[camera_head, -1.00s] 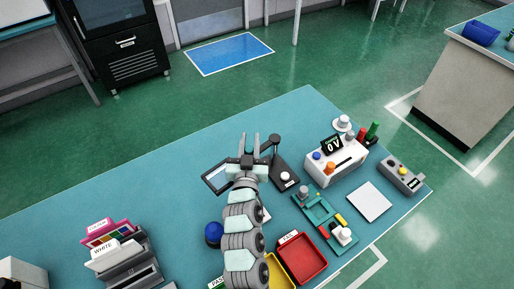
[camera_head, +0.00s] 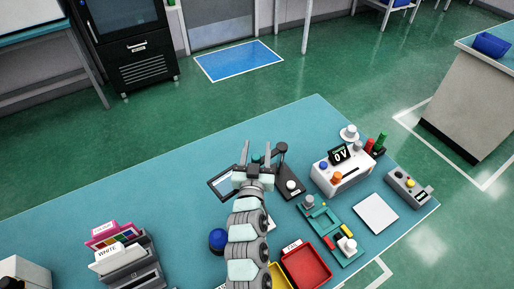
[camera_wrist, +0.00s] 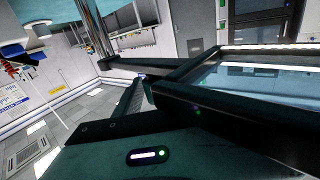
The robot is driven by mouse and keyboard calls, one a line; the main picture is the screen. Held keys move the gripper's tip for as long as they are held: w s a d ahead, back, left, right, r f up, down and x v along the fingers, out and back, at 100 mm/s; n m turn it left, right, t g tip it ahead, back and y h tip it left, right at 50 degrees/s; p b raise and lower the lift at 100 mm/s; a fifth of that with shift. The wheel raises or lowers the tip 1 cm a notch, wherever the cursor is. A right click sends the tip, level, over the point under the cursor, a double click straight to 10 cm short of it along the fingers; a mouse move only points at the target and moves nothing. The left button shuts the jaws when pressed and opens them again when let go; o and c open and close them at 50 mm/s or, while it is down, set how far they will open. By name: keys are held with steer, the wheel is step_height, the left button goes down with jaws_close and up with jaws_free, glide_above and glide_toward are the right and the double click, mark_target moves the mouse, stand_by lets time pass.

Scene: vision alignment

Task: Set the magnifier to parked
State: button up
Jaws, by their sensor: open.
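The magnifier has a dark rectangular lens frame (camera_head: 222,184), an arm with a round joint (camera_head: 281,148), and a dark base (camera_head: 291,180) with a pale knob. The frame sits left of my gripper and the base to its right. My gripper (camera_head: 256,150) is open, its two fingers pointing away from the camera over the magnifier's arm, which it partly hides. In the wrist view the lens frame (camera_wrist: 192,97) is very close, with a lit bar and green light on a dark panel (camera_wrist: 147,155). Contact cannot be told.
A white meter box (camera_head: 343,175) reading 0 V, a teal fixture (camera_head: 323,222), a white pad (camera_head: 376,213) and a grey button box (camera_head: 408,187) lie at right. A red tray (camera_head: 305,270) is near the front. Stacked trays (camera_head: 125,262) stand at left. The table's back left is clear.

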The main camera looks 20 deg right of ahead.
steer(key=v, duration=1)
steer(key=shift+s, duration=0.2)
steer(key=shift+a, duration=0.15)
steer(key=shift+c, duration=0.2)
